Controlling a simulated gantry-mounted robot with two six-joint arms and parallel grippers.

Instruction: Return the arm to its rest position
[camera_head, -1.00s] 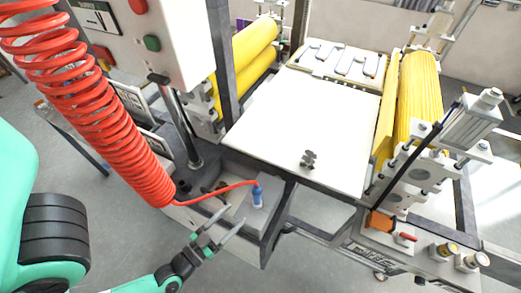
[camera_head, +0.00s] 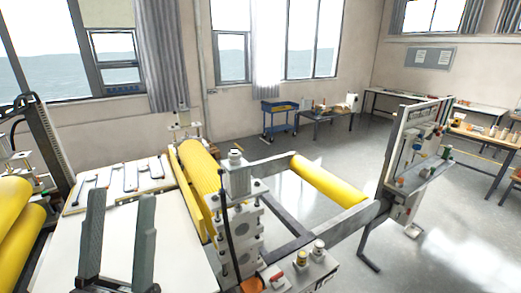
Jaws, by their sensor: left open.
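My left gripper (camera_head: 121,196) stands at the lower left of the head view, close to the camera. Its two dark grey fingers point up and are spread wide apart, with nothing between them. Behind them is the white table (camera_head: 182,236) of the laminating machine, which the fingers partly cover. The rest of the left arm is out of the frame, and my right gripper is not in view.
Yellow rollers (camera_head: 200,168) stand beside the white table, with a metal post block (camera_head: 237,175) in front. Another yellow roller (camera_head: 328,180) lies farther right. A control stand (camera_head: 408,160) is at the right. Open floor (camera_head: 450,235) lies beyond it.

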